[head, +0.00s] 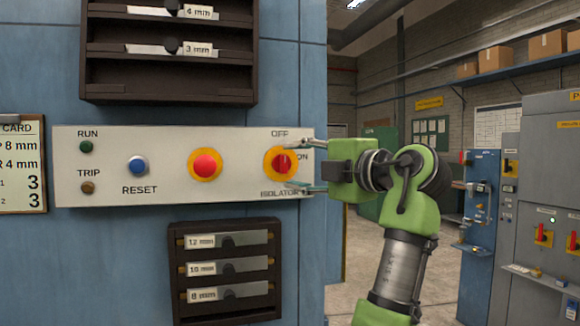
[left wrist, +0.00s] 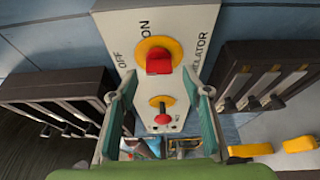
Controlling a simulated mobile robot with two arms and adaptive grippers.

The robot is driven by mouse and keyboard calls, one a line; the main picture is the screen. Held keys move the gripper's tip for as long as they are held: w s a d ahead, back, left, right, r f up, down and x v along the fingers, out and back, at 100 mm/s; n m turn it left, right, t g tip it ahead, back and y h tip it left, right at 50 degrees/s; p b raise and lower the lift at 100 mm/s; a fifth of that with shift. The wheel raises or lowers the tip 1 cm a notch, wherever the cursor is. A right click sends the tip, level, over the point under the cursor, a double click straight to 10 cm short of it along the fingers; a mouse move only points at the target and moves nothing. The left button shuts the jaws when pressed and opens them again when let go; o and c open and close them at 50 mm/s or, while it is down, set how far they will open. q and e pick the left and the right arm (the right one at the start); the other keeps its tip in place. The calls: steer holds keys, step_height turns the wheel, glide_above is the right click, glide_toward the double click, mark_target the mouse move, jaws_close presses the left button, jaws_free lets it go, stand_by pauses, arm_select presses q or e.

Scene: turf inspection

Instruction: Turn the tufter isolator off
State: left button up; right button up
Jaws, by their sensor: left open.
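The isolator (head: 280,163) is a red handle on a yellow disc at the right end of a pale panel, with OFF above it and ON to its right. I cannot tell clearly which way the handle points. In the left wrist view the isolator (left wrist: 158,62) is ahead of the fingers, with ON above it and OFF to its left. My left gripper (head: 296,165) comes in from the right, open, one finger above and one below the handle's level. It also shows in the left wrist view (left wrist: 158,95), with nothing between its fingers; contact is unclear.
A red button on yellow (head: 205,165), a blue RESET button (head: 138,166) and RUN and TRIP lamps share the panel (head: 240,190). Dark racks sit above (head: 170,85) and below (head: 225,252). A card (head: 20,170) hangs at left. Open floor and cabinets lie to the right.

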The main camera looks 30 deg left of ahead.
arm_select(q)
steer(key=v, duration=0.9)
steer(key=shift+s+d, duration=0.15)
steer(key=shift+d, duration=0.2)
